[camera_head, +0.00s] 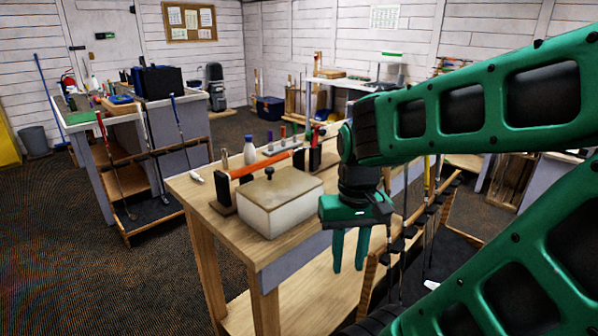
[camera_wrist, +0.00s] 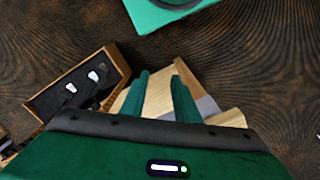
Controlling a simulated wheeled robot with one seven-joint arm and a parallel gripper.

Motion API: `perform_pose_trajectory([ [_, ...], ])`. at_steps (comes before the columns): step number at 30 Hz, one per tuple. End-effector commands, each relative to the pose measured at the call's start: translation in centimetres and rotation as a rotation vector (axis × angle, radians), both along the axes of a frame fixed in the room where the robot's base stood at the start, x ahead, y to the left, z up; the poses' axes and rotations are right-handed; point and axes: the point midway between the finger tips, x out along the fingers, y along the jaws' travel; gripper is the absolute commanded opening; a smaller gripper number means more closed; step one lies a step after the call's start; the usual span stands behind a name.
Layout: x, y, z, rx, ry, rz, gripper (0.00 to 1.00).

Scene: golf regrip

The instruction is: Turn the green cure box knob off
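My gripper (camera_head: 349,268) hangs in front of the right end of the near wooden bench, fingers pointing down. Its two green fingers are apart with nothing between them; they also show apart in the wrist view (camera_wrist: 160,80). A pale box with a tan lid and a dark knob (camera_head: 270,173) sits on the bench, left of my gripper and apart from it. At the back, a pale box with a green top edge (camera_head: 390,68) stands on a white table. I cannot tell which is the cure box, and no green knob can be made out.
The near bench (camera_head: 290,252) also holds a shaft with an orange-red grip (camera_head: 262,165) in a stand and a white bottle (camera_head: 250,151). A rack of clubs (camera_head: 372,270) stands right of my gripper. Open carpet lies at left (camera_head: 90,270).

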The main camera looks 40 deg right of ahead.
Motion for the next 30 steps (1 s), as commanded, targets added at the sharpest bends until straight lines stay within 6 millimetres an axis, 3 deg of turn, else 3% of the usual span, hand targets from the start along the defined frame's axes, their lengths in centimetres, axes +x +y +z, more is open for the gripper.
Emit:
perform_pose_trajectory([
  [12, 0.0, 0.0, 0.0, 0.0, 0.0, -0.001, 0.28],
  [15, -0.7, -0.4, 1.1, 0.0, -0.013, -0.036, 0.28],
  [24, 5.2, -5.9, 6.3, -0.008, 0.017, -0.446, 0.28],
  [30, 8.0, -9.0, 8.7, -0.018, 0.032, -0.661, 0.28],
])
